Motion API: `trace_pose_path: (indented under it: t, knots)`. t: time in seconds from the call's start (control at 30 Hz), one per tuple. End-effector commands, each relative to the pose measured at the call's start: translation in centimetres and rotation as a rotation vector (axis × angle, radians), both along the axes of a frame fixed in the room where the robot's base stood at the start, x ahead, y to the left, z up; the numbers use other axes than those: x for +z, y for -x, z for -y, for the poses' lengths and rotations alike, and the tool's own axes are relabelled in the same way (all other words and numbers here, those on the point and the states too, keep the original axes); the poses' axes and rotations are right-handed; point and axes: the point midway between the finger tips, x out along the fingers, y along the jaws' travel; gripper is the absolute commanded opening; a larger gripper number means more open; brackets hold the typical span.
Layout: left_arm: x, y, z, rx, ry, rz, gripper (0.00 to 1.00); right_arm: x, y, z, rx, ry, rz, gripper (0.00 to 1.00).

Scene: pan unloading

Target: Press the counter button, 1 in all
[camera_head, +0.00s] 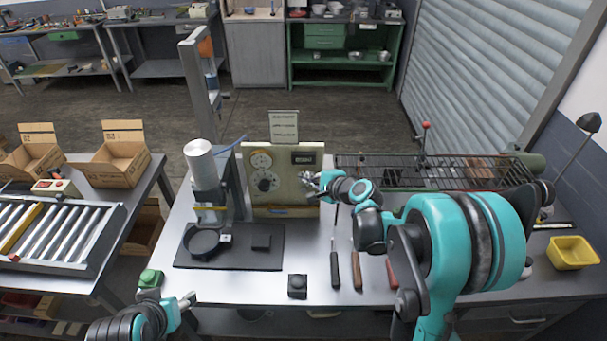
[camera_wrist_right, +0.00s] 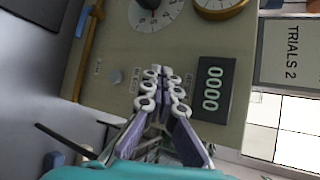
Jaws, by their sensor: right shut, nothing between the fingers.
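The counter panel (camera_head: 285,198) stands upright at the middle of the table, with dials on its face. Its black counter display (camera_head: 303,158) also shows in the right wrist view (camera_wrist_right: 212,90) and reads 0000. My right gripper (camera_head: 309,181) is shut and empty at the right part of the panel, below the display. In the wrist view its fingertips (camera_wrist_right: 161,75) overlap the panel face; contact cannot be told. A small grey round piece (camera_wrist_right: 116,77) shows on the panel, apart from the fingers. The counter button cannot be made out for certain; the fingers may cover it. My left gripper (camera_head: 188,299) is low at the left.
A press stand with a black pan (camera_head: 201,242) is left of the panel on a dark mat (camera_head: 228,260). Several hand tools and a black knobbed block (camera_head: 297,286) lie in front. A wire rack (camera_head: 430,170) stands right; a yellow bin (camera_head: 572,252) is far right.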

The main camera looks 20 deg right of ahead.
Motion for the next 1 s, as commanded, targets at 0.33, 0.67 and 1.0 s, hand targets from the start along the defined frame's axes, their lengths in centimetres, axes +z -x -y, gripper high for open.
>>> trace_pose_path:
  t: [0.33, 0.67, 1.0]
  knots:
    - [0.0, 0.0, 0.0, 0.000, 0.000, 0.000, 0.53, 0.0, 0.1, 0.0, -0.001, 0.000, 0.001, 0.00]
    - [-0.2, 0.0, 0.0, 0.000, 0.000, 0.000, 0.53, -0.1, 1.6, -0.5, 0.000, 0.000, 0.000, 0.00]
    - [-0.2, 0.0, 0.0, 0.000, 0.000, 0.000, 0.53, 0.0, 1.8, -0.5, 0.000, 0.000, 0.000, 0.00]
